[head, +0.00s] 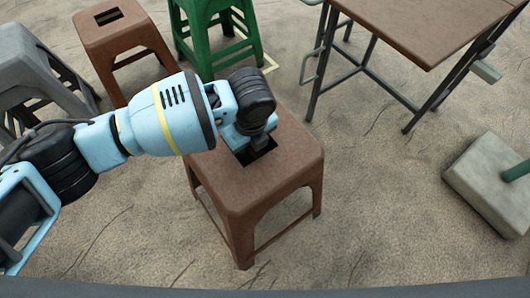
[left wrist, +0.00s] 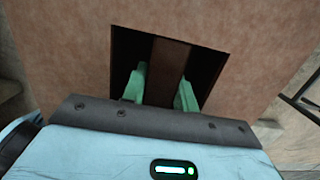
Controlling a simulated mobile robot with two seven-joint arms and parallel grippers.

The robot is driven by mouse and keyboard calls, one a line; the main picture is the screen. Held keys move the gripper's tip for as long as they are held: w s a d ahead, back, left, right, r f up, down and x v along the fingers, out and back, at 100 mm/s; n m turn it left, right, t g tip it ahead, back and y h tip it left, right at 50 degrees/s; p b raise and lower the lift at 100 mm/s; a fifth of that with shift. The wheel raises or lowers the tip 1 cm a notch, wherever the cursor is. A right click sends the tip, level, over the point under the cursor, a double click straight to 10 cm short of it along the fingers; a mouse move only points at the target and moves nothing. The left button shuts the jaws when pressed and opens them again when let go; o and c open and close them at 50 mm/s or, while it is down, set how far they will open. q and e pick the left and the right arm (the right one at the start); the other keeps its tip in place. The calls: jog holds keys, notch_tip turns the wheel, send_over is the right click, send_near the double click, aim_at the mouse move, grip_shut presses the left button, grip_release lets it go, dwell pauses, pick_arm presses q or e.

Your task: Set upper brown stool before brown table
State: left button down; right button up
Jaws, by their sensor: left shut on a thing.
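A brown stool (head: 285,165) stands upright in the middle of the head view, with a square hole in its seat. My left gripper (head: 258,148) reaches down into that hole. In the left wrist view its two green fingers (left wrist: 160,90) are on either side of a brown bar (left wrist: 168,65) across the hole, shut on it. Whether the stool's feet touch the ground is hard to tell. A second brown stool (head: 101,38) stands at the upper left. The brown table (head: 415,25) is at the upper right. My right gripper is out of view.
A green stool (head: 200,32) stands at the top, beside the second brown stool. A grey stool (head: 25,65) is at the left edge. A concrete block (head: 485,180) with a green pole lies at the right. Sandy ground (head: 375,190) is clear between the held stool and the block.

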pick_arm(q)
jog(key=shift+d, duration=1.25)
jog(key=f+b, duration=0.1)
jog(key=d+f+b, duration=0.1)
jog(key=f+b, duration=0.1)
jog(key=shift+s+d+f, duration=0.1)
jog(key=shift+f, duration=0.15)
jog(key=shift+f, duration=0.15)
jog(key=c, duration=1.1)
grip_release()
jog(key=shift+s+f, duration=0.1)
